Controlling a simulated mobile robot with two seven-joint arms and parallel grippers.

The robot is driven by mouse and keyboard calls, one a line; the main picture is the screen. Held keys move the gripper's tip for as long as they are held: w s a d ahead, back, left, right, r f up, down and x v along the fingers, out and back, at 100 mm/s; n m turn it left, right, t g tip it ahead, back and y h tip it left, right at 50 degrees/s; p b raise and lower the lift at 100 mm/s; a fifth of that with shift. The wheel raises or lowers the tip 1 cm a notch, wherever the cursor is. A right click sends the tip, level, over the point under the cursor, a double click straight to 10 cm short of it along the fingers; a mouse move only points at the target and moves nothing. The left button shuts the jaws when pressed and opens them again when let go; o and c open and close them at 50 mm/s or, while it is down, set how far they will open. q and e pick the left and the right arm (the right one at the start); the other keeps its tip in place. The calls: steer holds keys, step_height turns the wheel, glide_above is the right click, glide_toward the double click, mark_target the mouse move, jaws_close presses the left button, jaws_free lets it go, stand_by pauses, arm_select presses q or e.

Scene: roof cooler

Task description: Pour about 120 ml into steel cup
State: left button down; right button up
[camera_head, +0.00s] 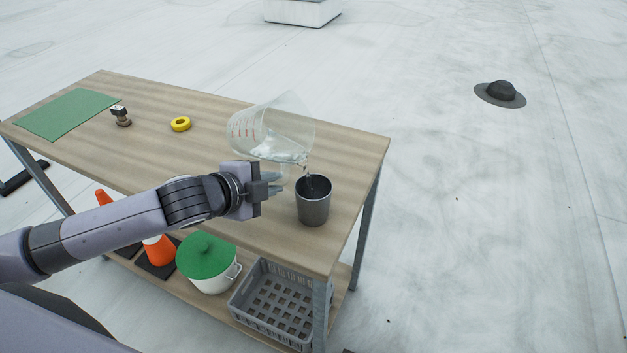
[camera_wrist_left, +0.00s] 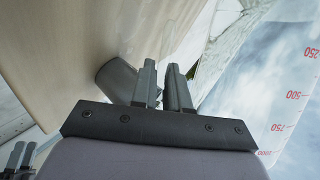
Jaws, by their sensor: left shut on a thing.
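A clear measuring jug (camera_head: 272,128) with red markings is tilted to the right above the table, with water inside. A stream of water runs from its lip into the steel cup (camera_head: 314,205), which stands upright near the table's right end. My left gripper (camera_head: 278,184) is shut on the jug, probably at its handle, which is mostly hidden by the gripper. In the left wrist view the jug's marked wall (camera_wrist_left: 285,95) is at the right, the cup (camera_wrist_left: 114,80) is behind the fingers, and the gripper (camera_wrist_left: 163,82) shows at the middle.
On the wooden table (camera_head: 215,108) lie a green mat (camera_head: 68,113), a small dark-and-brown object (camera_head: 121,117) and a yellow tape roll (camera_head: 181,124). A lower shelf holds orange cones (camera_head: 158,250), a green-lidded white pot (camera_head: 207,262) and a grey crate (camera_head: 275,305).

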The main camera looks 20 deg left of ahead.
arm_select(q)
steer(key=shift+n+h, duration=0.3)
steer(key=shift+h, duration=0.1)
steer(key=r+p, duration=0.2)
steer(key=r, duration=0.1)
steer(key=r+p, duration=0.2)
steer(key=shift+s+d, duration=0.1)
steer(key=shift+d, duration=0.2)
steer(key=shift+f+g, duration=0.2)
steer(key=shift+g, duration=0.1)
steer(key=shift+s+d+r+n+h+p, duration=0.1)
steer(key=shift+d+n+h+p, duration=0.15)
steer(key=shift+p, duration=0.2)
steer(key=shift+s+d+n+h, duration=0.1)
steer(key=shift+n+h, duration=0.15)
steer(key=shift+h, duration=0.1)
arm_select(e)
step_height(320, 180, up, 7)
steer(key=shift+w+r, duration=0.1)
